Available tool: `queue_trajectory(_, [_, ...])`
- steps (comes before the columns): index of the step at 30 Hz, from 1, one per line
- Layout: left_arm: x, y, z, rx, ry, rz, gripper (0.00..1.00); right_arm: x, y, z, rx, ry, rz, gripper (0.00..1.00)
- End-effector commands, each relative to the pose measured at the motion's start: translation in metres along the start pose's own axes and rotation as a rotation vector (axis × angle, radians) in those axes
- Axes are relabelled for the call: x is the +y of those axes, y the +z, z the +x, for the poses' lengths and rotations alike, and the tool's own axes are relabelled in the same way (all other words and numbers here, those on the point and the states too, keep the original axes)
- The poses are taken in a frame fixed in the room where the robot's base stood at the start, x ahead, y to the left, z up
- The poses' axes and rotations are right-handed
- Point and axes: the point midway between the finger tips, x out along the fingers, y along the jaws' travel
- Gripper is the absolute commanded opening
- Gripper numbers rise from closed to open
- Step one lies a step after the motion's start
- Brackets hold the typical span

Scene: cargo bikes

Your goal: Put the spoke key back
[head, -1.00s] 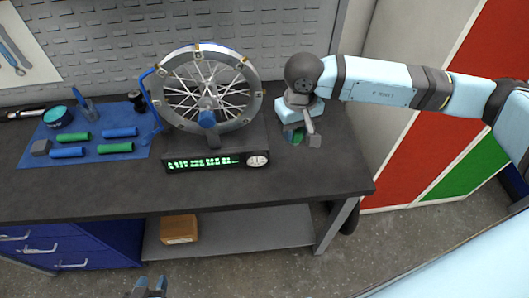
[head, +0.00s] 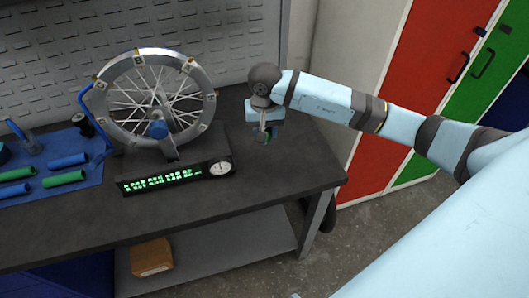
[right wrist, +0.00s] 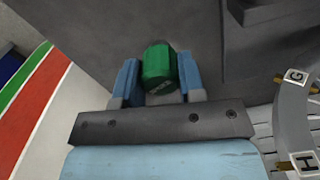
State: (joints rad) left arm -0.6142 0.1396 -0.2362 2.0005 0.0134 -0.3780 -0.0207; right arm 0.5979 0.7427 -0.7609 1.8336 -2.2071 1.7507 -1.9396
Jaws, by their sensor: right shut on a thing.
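My right gripper (head: 267,135) is at the right end of the dark workbench (head: 250,190), pointing down, right of the spoked wheel (head: 155,100). In the right wrist view its two blue fingers (right wrist: 159,85) are shut on a green cylinder (right wrist: 159,65), one finger on each side. Only a bit of green shows under the gripper in the head view. I cannot tell if this piece is the spoke key, or whether it touches the bench. A blue mat (head: 95,170) at the left carries several green and blue cylinders. My left gripper is not in view.
The wheel stands in a stand with a lit green display (head: 160,180) and a round dial at its front. A cardboard box (head: 151,257) lies on the lower shelf. The bench front between display and right corner is clear. Red and green lockers (head: 400,100) stand at the right.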

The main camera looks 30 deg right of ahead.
Motion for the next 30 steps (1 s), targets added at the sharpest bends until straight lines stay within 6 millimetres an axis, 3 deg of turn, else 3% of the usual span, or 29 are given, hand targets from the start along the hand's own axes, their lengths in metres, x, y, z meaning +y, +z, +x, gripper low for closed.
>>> queue_trajectory(3, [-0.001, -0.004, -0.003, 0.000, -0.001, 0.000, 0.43, 0.000, 0.002, 0.029, -0.006, 0.001, 0.001, 0.00])
queue_trajectory(6, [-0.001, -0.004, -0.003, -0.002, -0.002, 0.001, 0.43, 0.000, 0.002, 0.046, -0.003, 0.000, -0.001, 0.00])
queue_trajectory(14, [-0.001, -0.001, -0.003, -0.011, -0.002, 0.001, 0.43, -0.001, 0.001, 0.066, -0.002, 0.000, -0.001, 0.00])
queue_trajectory(21, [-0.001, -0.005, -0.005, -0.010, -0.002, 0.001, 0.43, 0.000, 0.001, 0.098, -0.002, 0.000, -0.001, 0.00])
queue_trajectory(30, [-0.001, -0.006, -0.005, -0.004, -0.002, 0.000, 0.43, 0.000, 0.000, 0.102, 0.001, 0.000, -0.002, 0.00])
